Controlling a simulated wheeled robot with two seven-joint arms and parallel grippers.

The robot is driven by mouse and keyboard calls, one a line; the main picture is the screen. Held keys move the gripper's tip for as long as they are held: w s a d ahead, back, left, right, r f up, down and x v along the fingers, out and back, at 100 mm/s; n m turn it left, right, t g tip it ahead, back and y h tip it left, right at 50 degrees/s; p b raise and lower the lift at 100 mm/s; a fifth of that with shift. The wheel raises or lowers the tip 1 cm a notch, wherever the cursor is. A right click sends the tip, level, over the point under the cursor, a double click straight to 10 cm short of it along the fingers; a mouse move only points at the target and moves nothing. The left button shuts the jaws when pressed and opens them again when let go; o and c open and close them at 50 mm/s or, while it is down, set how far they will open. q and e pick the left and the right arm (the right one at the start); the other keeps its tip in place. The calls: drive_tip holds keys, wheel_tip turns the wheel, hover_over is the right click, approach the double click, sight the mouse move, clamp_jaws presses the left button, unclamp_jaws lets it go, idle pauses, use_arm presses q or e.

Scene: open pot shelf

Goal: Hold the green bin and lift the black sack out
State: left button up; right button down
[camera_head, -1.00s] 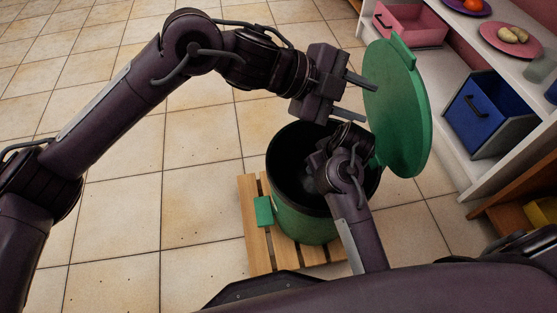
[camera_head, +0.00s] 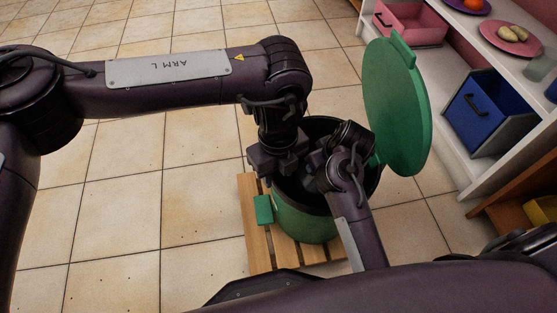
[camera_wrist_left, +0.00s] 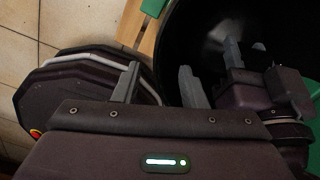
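The green bin (camera_head: 305,222) stands on a wooden slatted platform with its round green lid (camera_head: 398,108) raised. The inside of the bin (camera_head: 322,128) is black; I cannot tell the black sack apart from the dark interior. My left gripper (camera_head: 283,168) is over the bin's left rim, pointing down. In the left wrist view its two fingers (camera_wrist_left: 158,84) are apart with nothing seen between them. My right gripper (camera_head: 315,167) reaches into the bin mouth from the front right. It also shows in the left wrist view (camera_wrist_left: 245,55), but its grip is unclear.
The wooden platform (camera_head: 256,238) extends left of the bin, beside a green pedal (camera_head: 264,209). A white shelf at right holds a pink drawer (camera_head: 412,24), a blue bin (camera_head: 487,112) and a pink plate (camera_head: 510,40). The tiled floor at left is clear.

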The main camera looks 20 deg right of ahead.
sight(277, 185)
use_arm(q)
wheel_tip(277, 185, down, 8)
drive_tip(key=shift+f, duration=0.1)
use_arm(e)
drive_tip(key=shift+s+f, duration=0.1)
drive_tip(key=shift+f, duration=0.1)
use_arm(q)
clamp_jaws()
idle(1.3)
use_arm(e)
drive_tip(key=shift+r, duration=0.1)
idle(1.0)
